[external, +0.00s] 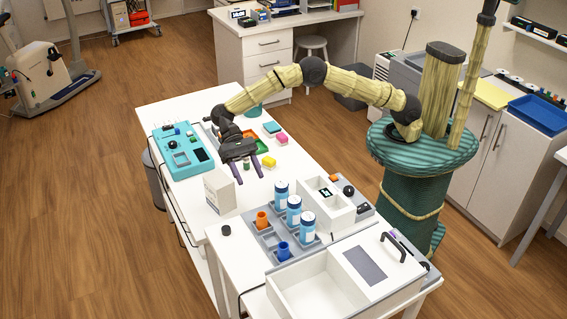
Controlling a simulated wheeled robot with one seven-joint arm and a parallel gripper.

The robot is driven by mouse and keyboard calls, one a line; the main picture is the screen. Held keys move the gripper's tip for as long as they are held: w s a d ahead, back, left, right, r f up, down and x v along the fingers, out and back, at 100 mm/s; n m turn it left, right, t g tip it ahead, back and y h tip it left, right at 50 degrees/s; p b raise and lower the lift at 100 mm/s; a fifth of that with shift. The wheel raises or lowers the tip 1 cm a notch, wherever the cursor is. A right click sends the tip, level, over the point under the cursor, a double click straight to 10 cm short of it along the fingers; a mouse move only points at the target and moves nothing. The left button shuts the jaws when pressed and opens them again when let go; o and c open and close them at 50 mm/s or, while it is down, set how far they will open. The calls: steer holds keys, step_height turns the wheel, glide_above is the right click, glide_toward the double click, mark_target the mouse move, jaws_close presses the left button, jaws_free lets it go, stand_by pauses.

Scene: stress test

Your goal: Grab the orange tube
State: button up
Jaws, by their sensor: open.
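A short orange tube (262,219) stands upright in a grey tray (283,262) on the near part of the white table. Its lower end is hidden in the tray. My gripper (250,178) points down over the middle of the table, with its two dark fingers apart. It is above and a little left of the tube in the picture, clear of it. A small green item (246,163) shows between the fingers, and I cannot tell its distance from them. Nothing seems held.
Several blue-and-white bottles (293,210) and a blue tube (283,249) stand in the same tray. A white box (219,191) stands between gripper and tray, to the left. A white open bin (325,212) is to the right. A small yellow block (269,162) lies near the fingers.

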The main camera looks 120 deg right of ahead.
steer(key=shift+w+d+f+m+y, duration=0.2)
steer(key=shift+w+d+m+y, duration=0.3)
steer(key=shift+w+d+y, duration=0.45)
steer(key=shift+s, duration=0.15)
steer(key=p, duration=0.1)
glide_toward(263, 219)
steer(key=x, duration=0.5)
steer(key=shift+s+f, duration=0.35)
steer(key=p+x, duration=0.1)
steer(key=x, duration=0.3)
steer(key=shift+w+a+r+p, duration=0.15)
steer(key=shift+w+a+p, duration=0.05)
steer(key=shift+p, duration=0.2)
steer(key=shift+a+f, duration=0.25)
steer(key=shift+a, duration=0.15)
